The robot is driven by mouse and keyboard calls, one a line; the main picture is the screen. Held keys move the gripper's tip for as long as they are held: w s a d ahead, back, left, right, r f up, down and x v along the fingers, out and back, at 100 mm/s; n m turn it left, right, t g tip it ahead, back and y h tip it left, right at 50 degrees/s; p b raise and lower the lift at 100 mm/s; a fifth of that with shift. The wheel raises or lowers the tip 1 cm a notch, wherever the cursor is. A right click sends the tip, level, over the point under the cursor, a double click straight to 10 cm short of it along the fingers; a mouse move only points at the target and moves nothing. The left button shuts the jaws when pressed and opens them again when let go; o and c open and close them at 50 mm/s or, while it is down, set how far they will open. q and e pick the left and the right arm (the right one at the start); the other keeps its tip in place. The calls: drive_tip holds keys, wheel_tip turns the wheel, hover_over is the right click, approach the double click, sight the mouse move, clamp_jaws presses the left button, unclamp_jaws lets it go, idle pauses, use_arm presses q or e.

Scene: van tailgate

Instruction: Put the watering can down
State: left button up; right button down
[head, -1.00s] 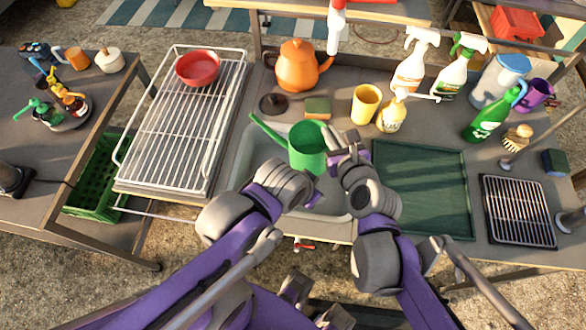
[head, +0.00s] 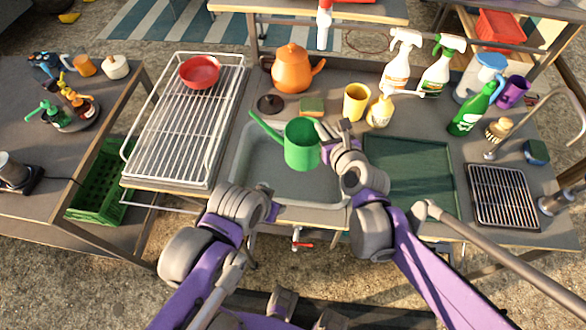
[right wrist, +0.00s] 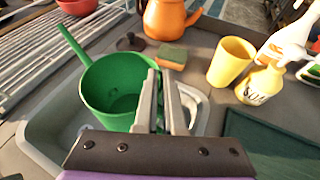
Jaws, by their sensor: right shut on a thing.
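The green watering can (head: 301,150) is upright over the sink basin (head: 262,178), its spout pointing to the upper left. My right gripper (head: 326,131) is at its right side, shut on its rim or handle; the fingers cover the exact place. In the right wrist view the can (right wrist: 108,95) opens upward, empty as far as I see, with the gripper's fingers (right wrist: 165,90) close together at its near right edge. I cannot tell if its base touches the basin. My left gripper (head: 268,208) is apart from the can, by the sink's front left edge; its fingers are unclear.
A wire rack (head: 180,130) with a red bowl (head: 200,72) stands left of the sink. Behind are an orange kettle (head: 291,70), a sponge (head: 312,106), a dark lid (head: 270,104) and a yellow cup (head: 356,101). A bare dark green tray (head: 410,180) lies right.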

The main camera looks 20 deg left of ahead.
use_arm(q)
drive_tip(key=shift+f, duration=0.35)
use_arm(e)
wheel_tip(320, 180, down, 5)
drive_tip(key=shift+w+r, duration=0.15)
drive_tip(key=shift+r, duration=0.05)
use_arm(q)
drive_tip(key=shift+f+b, duration=0.3)
drive_tip(key=shift+b, duration=0.15)
use_arm(e)
drive_tip(key=shift+f, duration=2.2)
use_arm(q)
drive_tip(key=shift+s, duration=0.1)
drive_tip(key=shift+f, duration=0.15)
use_arm(e)
drive_tip(key=shift+f, duration=0.15)
drive_tip(key=c, duration=1)
unclamp_jaws()
